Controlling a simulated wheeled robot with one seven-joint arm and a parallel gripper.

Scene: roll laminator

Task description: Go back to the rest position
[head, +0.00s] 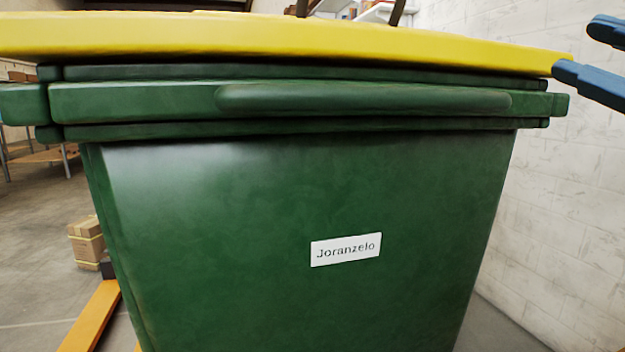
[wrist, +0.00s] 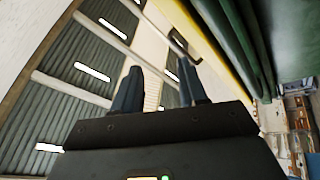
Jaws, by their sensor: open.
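My gripper (head: 573,47) shows at the upper right edge of the head view, with two blue fingers spread apart and nothing between them. The lower finger's tip meets the right end of a yellow lid (head: 300,38) in the picture; I cannot tell whether they touch. In the wrist view my gripper (wrist: 160,70) is open and empty, with the corrugated roof behind it. The lid's yellow edge (wrist: 222,50) runs close to the right finger. The rest of my arm is out of the head view.
A large green bin (head: 230,210) with a white label (head: 346,249) reading "Joranzelo" fills the head view. A pale block wall (head: 570,190) stands to its right. Cardboard boxes (head: 87,243) and an orange forked thing (head: 92,318) lie at left, with open floor (head: 40,230) around them.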

